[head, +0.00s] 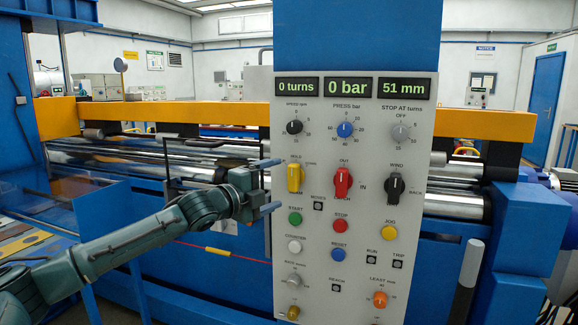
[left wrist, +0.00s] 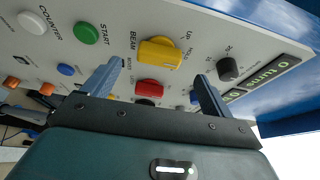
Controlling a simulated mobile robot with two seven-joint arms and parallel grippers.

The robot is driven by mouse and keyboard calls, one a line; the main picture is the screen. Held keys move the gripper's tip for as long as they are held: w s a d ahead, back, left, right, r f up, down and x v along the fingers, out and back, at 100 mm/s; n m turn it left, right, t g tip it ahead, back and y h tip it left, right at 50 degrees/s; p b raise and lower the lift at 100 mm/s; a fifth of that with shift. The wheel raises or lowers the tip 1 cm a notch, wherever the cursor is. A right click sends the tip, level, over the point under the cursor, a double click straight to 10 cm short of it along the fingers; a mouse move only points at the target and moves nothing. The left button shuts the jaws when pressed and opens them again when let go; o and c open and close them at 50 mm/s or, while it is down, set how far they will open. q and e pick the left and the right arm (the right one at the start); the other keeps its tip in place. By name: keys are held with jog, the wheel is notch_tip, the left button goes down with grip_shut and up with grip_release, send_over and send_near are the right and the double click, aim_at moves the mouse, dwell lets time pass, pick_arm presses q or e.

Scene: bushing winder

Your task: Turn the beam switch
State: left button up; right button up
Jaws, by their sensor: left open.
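The beam switch is a yellow rotary knob (head: 294,178) on the left side of the grey control panel (head: 360,270). It also shows in the left wrist view as a yellow knob (left wrist: 160,52) beside the printed word BEAM. My left gripper (head: 274,184) is open, its two blue-grey fingers one above the other just left of the knob in the head view. In the left wrist view the fingertips (left wrist: 158,70) are spread either side of the knob's line, with the knob beyond them and apparently untouched. My right gripper is not in view.
Close to the beam switch are a red knob (head: 343,183), a green START button (head: 295,218) and a black speed knob (head: 294,127). Three displays read 0 turns, 0 bar and 51 mm. Steel rollers (head: 140,155) and an orange rail (head: 190,112) lie behind the arm.

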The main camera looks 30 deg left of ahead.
aim_at(290, 180)
pick_arm(q)
jog(key=w, duration=0.1)
jog(key=w+p, duration=0.1)
jog(key=w, duration=0.2)
jog(key=shift+w+d+r, duration=0.1)
jog(key=shift+w+d, duration=0.15)
jog(key=shift+d, duration=0.15)
jog(key=shift+w+d+p, duration=0.1)
jog(key=shift+w+p, duration=0.25)
jog(key=shift+w, duration=0.4)
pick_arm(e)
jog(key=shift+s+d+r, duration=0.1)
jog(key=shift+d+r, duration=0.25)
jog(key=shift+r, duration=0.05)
pick_arm(q)
jog(key=c, duration=1)
jog(key=shift+f, duration=0.2)
